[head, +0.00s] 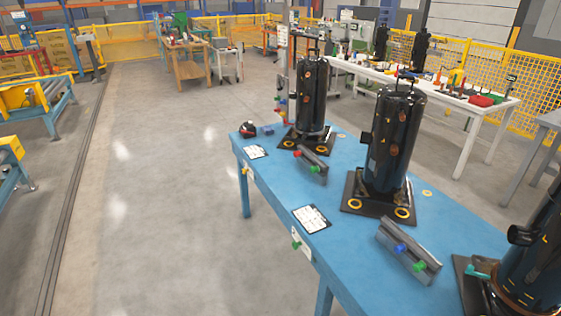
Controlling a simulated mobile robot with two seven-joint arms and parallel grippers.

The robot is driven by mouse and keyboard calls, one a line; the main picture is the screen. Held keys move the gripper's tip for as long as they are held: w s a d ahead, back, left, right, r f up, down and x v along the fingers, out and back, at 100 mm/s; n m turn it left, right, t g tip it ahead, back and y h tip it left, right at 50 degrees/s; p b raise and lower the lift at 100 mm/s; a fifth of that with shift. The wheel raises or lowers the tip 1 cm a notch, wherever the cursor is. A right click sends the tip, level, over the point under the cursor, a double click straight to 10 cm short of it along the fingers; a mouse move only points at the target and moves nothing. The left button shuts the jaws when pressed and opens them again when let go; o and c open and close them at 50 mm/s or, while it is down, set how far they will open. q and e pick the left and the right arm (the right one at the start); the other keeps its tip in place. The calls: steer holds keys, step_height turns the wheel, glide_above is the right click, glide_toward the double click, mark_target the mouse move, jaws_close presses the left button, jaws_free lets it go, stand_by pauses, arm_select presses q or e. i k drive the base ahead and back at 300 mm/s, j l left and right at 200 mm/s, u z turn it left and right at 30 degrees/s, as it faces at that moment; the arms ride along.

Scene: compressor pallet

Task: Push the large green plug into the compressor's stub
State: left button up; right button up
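Three black compressors stand upright on dark base plates on a blue table: one at the back (312,95), one in the middle (388,150) and one cut off at the right edge (535,262). Copper-coloured spots show on their sides; I cannot tell which is the task's stub. Another green piece (296,245) shows at the table's front edge. A teal piece (478,272) lies by the right compressor. Neither gripper is in view.
A second grey holder (313,158) carries red and green plugs. White printed sheets (311,218) lie along the blue table's (350,255) left edge. A white table (450,98) with tools stands behind. The floor (150,200) to the left is clear.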

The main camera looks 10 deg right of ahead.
mark_target(314, 169)
steer(key=i+j+u, duration=0.1)
steer(key=i+u, duration=0.35)
steer(key=i, duration=0.85)
steer(key=i+j+z, duration=0.15)
steer(key=i+z, duration=0.3)
steer(key=i+j+z, duration=0.4)
steer(key=i, duration=0.15)
steer(key=i+j+z, duration=0.1)
steer(key=z, duration=0.25)
steer(key=i+j+z, duration=0.2)
steer(key=z, duration=0.2)
steer(key=i+j+z, duration=0.15)
steer(key=z, duration=0.2)
steer(key=i+j+z, duration=0.15)
steer(key=j+z, duration=0.8)
steer(key=j, duration=0.2)
